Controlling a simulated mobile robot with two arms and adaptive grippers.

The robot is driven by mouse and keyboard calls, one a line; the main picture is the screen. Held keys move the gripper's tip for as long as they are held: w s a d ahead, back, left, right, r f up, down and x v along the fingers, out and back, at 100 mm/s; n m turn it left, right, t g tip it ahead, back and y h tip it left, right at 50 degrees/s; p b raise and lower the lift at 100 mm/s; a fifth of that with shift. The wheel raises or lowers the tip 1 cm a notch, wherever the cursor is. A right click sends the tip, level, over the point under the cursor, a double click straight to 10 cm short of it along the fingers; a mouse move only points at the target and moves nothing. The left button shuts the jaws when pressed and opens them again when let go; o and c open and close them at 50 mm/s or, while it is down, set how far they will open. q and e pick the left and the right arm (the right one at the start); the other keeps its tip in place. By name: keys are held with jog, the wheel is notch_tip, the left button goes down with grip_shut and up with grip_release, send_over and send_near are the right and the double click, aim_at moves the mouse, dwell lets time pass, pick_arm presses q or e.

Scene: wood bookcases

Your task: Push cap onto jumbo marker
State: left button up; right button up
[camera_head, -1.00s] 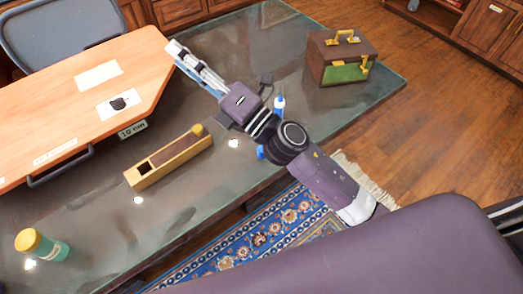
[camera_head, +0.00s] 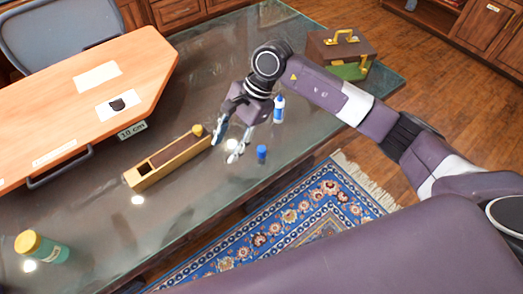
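A small upright blue-and-white item with a pale tip (camera_head: 279,108), which looks like the jumbo marker, stands on the dark table. A short blue cylinder (camera_head: 261,154), which looks like the cap, stands nearer the table's front edge, apart from it. My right gripper (camera_head: 228,142) points down over the table, to the left of both. Its fingers are spread, with nothing seen between them. My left gripper is not in view.
A long wooden box (camera_head: 168,160) lies just left of my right gripper. A brown-and-green case (camera_head: 320,46) is at the back right. An orange-topped board (camera_head: 70,90) fills the left.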

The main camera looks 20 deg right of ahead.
aim_at(263, 147)
jog(key=w+d+h, duration=0.2)
jog(key=d+h, duration=0.2)
jog(key=d, duration=0.7)
jog(key=shift+n, duration=0.4)
jog(key=shift+f, duration=0.2)
jog(key=shift+s+a+f, duration=0.1)
jog(key=shift+a+f, duration=0.05)
jog(key=shift+f, duration=0.6)
jog(key=shift+f+p, duration=0.3)
jog(key=shift+f, duration=0.15)
